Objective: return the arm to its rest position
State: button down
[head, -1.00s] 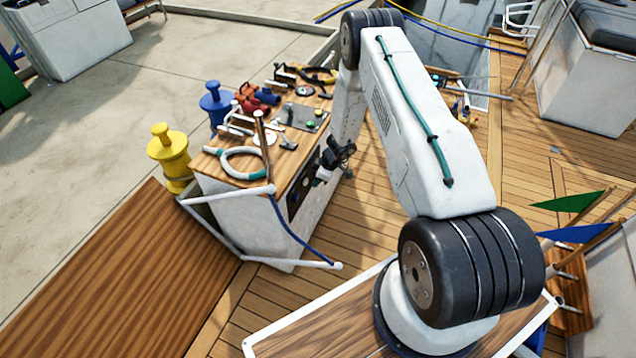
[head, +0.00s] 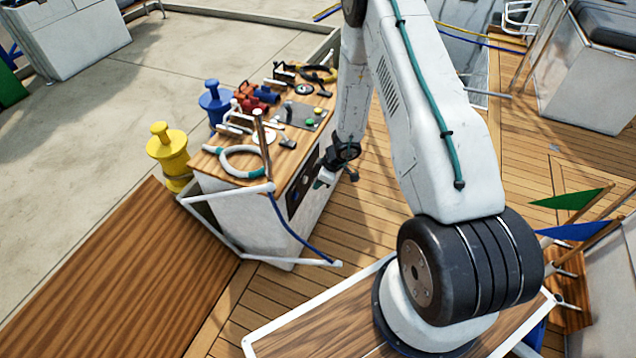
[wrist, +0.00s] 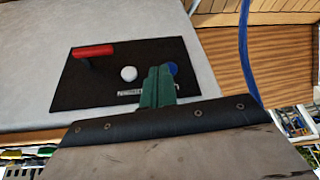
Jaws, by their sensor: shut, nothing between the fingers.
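My arm stands on its base at the lower right of the head view, with its elbow at the top edge, partly out of frame. The forearm hangs down from there to my gripper (head: 321,182), beside the console's side face. In the wrist view my gripper (wrist: 157,75) shows as two green fingers pressed together, with nothing between them. They point at a dark panel (wrist: 95,85) on the console side, and the gap to it is hard to judge. The panel bears a red handle (wrist: 94,50), a white knob (wrist: 128,73) and a blue knob (wrist: 172,68), partly behind the fingers.
The console top (head: 205,162) carries several tools and a white-and-teal ring (head: 238,164). A yellow bollard (head: 168,155) and a blue one (head: 214,102) stand behind it. A white rail (head: 215,232) skirts the console. Green (head: 567,200) and blue (head: 574,232) flags stand at right.

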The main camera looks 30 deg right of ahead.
dwell(0.3)
jog(key=s+a+r+m+g+y, duration=0.1)
jog(key=s+a+r+m, duration=0.2)
jog(key=r, duration=0.6)
jog(key=s+a+r+m+g+y, duration=0.1)
jog(key=s+a+r+m+g, duration=0.2)
jog(key=r, duration=0.5)
jog(key=s+a+r+m+y, duration=0.2)
jog(key=s+a+r+m, duration=0.15)
jog(key=r, duration=0.55)
jog(key=s+r+t+h, duration=0.2)
jog(key=s+r+h, duration=0.5)
jog(key=s+r, duration=1.5)
notch_tip(320, 180, up, 3)
jog(key=shift+s+d+t+h, duration=0.3)
jog(key=shift+s+d, duration=0.05)
